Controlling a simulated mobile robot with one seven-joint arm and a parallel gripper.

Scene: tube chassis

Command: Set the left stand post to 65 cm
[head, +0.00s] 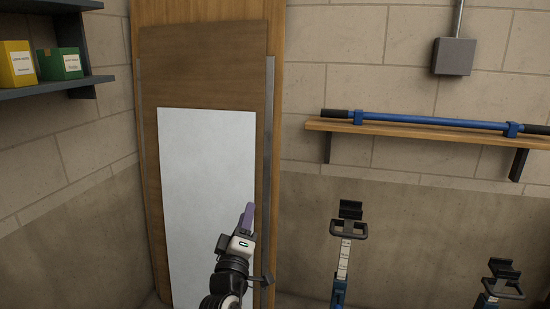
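The left stand post (345,259) is a pale strip with dark scale marks, rising from a blue tube (339,292) at the bottom edge. The scale marks are too small to read. On top of the post are a dark frame-shaped handle (349,230) and a black cradle (350,209). The lower part of the stand is cut off by the picture edge. My gripper (248,213) points up, left of the left stand and apart from it. Its purple fingers overlap in this view, so I cannot tell whether they are open or shut.
A second stand (503,281) is at the lower right. A blue bar (436,121) with black ends lies on a wooden wall shelf (430,134). A wooden door (205,65) with a pale panel is behind my gripper. A dark shelf (65,86) holds yellow and green boxes.

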